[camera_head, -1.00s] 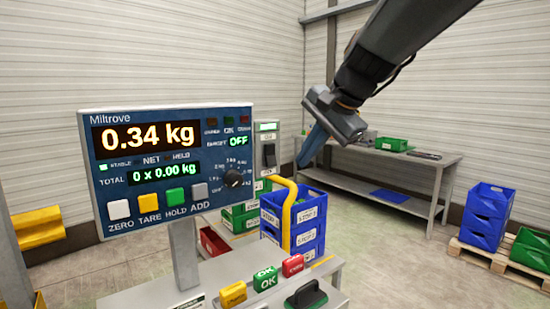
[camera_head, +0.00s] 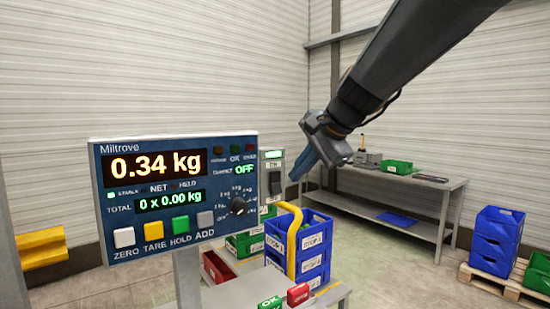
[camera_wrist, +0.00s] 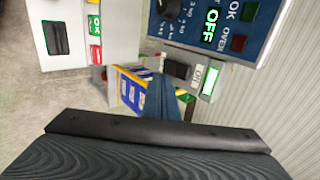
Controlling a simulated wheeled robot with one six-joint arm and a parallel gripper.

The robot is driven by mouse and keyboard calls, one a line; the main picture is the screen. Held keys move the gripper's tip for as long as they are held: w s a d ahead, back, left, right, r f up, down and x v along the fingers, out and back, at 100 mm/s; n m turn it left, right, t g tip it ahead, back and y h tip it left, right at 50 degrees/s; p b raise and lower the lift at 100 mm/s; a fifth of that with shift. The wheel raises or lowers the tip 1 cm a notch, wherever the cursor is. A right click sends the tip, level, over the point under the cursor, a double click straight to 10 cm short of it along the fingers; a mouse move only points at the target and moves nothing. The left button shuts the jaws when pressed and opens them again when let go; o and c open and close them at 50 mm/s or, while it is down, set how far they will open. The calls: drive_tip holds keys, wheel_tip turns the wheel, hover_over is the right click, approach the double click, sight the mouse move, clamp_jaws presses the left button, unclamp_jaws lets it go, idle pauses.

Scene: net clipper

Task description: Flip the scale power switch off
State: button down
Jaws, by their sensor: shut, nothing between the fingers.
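The scale's power switch (camera_head: 275,183) is a dark rocker on a grey box at the right edge of the scale display (camera_head: 176,195). Above it are a label and a lit green lamp (camera_head: 273,155). In the wrist view the switch (camera_wrist: 177,70) shows sideways as a dark block near the green lamp (camera_wrist: 210,80). The display reads 0.34 kg. My gripper (camera_head: 298,174) has blue fingers, shut and empty, just right of the switch in the picture. Its fingers also show in the wrist view (camera_wrist: 166,107), close to the switch box. I cannot tell the exact gap; no contact is clear.
Blue crates (camera_head: 311,245) and a yellow bent tube (camera_head: 291,240) stand below my gripper. A grey workbench (camera_head: 390,180) with a green bin is behind. Coloured OK and red buttons (camera_head: 298,295) sit at the lower front.

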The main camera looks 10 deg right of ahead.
sight(276, 183)
drive_tip(key=shift+w+a+f+p, duration=0.4)
drive_tip(key=shift+w+f, duration=0.2)
drive_tip(key=shift+w, duration=0.35)
drive_tip(key=shift+w+a+f+p, duration=0.35)
drive_tip(key=shift+w+f, duration=0.3)
drive_tip(key=shift+w, duration=0.35)
drive_tip(key=shift+w+a+f+p, duration=0.3)
drive_tip(key=shift+w+a+f, duration=0.25)
drive_tip(key=shift+w, duration=0.4)
drive_tip(key=shift+d, duration=0.1)
drive_tip(key=shift+f, duration=0.15)
drive_tip(key=shift+w+f, duration=0.15)
drive_tip(key=shift+w, duration=0.05)
drive_tip(key=shift+r, duration=0.2)
drive_tip(key=shift+r+p, duration=0.55)
drive_tip(key=shift+r, duration=0.25)
